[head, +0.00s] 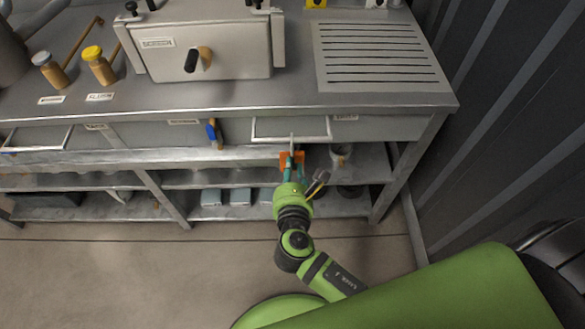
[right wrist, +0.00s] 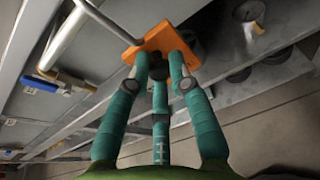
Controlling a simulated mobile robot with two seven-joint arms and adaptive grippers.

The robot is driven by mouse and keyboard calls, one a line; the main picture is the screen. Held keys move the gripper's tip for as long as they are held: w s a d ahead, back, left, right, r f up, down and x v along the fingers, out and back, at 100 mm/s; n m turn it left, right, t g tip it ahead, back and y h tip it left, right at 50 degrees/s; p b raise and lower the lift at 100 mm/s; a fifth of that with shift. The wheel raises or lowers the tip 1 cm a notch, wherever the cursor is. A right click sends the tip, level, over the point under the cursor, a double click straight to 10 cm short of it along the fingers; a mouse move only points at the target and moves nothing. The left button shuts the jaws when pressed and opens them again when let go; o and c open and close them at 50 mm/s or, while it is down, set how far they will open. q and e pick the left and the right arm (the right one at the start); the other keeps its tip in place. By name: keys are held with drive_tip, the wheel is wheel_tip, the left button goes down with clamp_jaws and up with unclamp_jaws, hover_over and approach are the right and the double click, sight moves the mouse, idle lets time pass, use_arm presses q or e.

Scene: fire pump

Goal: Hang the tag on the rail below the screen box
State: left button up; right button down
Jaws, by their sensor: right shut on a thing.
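An orange tag (head: 286,160) is held in the teal fingers of my right gripper (head: 292,168), just below the front edge of the steel counter. In the right wrist view the orange tag (right wrist: 158,42) sits at the tips of the fingers (right wrist: 160,72), and a thin pale rod meets its left corner. A pale rail frame (head: 268,137) on the counter front is right above the tag. I cannot tell whether the tag touches it. The white box (head: 230,62) stands on the counter, up and left. My left gripper is not in view.
Shelves below hold a grey cup (head: 341,153) and grey boxes (head: 241,197). A dark ribbed wall (head: 500,120) closes the right side. The floor in front is clear.

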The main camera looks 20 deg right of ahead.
drive_tip(key=c, duration=1)
unclamp_jaws()
drive_tip(key=shift+c, duration=0.2)
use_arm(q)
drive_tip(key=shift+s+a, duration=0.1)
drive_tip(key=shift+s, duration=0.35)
